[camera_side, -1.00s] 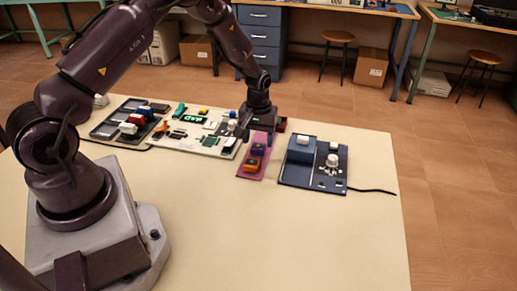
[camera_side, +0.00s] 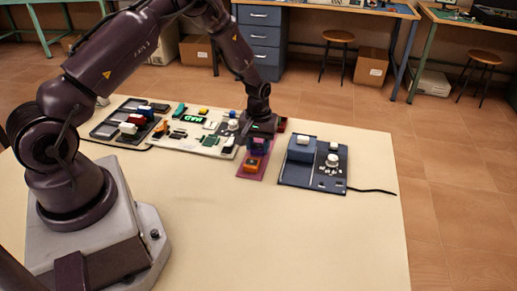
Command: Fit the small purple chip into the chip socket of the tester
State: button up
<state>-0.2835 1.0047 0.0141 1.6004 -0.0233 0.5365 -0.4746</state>
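My gripper (camera_side: 260,143) points down low over the pink tray (camera_side: 247,176), at a dark purple piece there. The fingers are too small and dark to show whether they are open or shut. The piece is mostly hidden by the gripper, and I cannot tell whether it is the small purple chip. A dark blue device (camera_side: 297,178) with a raised box, a white knob and small light parts stands to the right, apart from my gripper. It may be the tester; its chip socket cannot be made out.
An orange block (camera_side: 252,164) sits on the tray in front of the gripper. A pale board (camera_side: 199,145) with parts and a green display lies to the left. The table's front is clear.

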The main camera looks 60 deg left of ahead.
jog(key=shift+r, duration=3.25)
jog(key=shift+o, duration=0.9)
jog(key=shift+c, duration=0.7)
jog(key=shift+n, duration=0.9)
jog(key=s+a, duration=0.1)
jog(key=a, duration=0.1)
jog(key=s+a+r, duration=0.1)
jog(key=s+a, duration=0.1)
jog(key=a, duration=0.1)
jog(key=s+a, duration=0.2)
jog(key=a, duration=0.1)
jog(key=shift+r, duration=0.25)
send_over(210, 141)
jog(key=shift+m, duration=0.9)
jog(key=shift+f, duration=3.15)
jog(key=shift+f, duration=0.6)
